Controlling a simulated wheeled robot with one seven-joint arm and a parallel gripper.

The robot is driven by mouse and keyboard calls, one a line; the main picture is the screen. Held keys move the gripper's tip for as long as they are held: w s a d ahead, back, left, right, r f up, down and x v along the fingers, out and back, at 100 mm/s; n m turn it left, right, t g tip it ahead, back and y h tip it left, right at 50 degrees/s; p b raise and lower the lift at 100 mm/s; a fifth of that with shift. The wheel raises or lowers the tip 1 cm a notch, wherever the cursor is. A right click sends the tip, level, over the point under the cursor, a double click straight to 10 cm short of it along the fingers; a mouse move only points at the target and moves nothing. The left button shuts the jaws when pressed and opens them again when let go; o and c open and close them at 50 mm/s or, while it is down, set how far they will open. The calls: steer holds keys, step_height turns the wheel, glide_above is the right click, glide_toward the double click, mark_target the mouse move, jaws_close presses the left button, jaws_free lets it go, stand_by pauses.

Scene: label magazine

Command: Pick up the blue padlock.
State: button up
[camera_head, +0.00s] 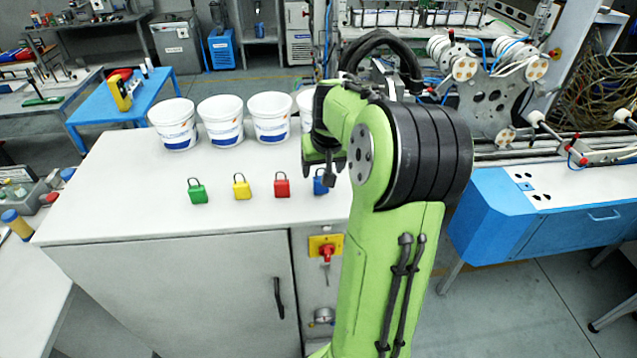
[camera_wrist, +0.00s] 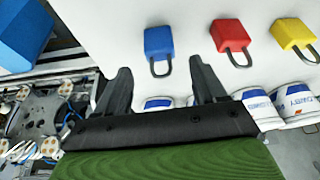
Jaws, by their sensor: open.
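The blue padlock (camera_head: 320,184) stands at the right end of a row of padlocks on the white cabinet top, partly hidden behind my green arm in the head view. In the wrist view the blue padlock (camera_wrist: 159,41) shows whole, with its dark shackle pointing down the picture. My gripper (camera_wrist: 160,78) is open in the wrist view, its two black fingers apart and nothing between them. The padlock's body lies beyond the fingertips, roughly centred between them. In the head view my gripper (camera_head: 328,176) is seen only in part, close to the padlock.
A red padlock (camera_head: 282,185), a yellow padlock (camera_head: 242,187) and a green padlock (camera_head: 197,191) stand in the row to the left. Several white buckets (camera_head: 221,120) stand behind them. The cabinet top (camera_head: 110,210) is clear at the left and front.

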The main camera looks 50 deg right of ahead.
steer(key=x, duration=0.5)
steer(key=shift+s+a+f, duration=0.1)
steer(key=shift+a, duration=0.1)
steer(key=shift+s+a, duration=0.1)
steer(key=shift+s, duration=0.1)
steer(key=c, duration=1.1)
step_height(320, 180, up, 10)
steer(key=shift+w+r+p, duration=0.1)
steer(key=shift+r+p, duration=0.05)
steer(key=shift+p, duration=0.3)
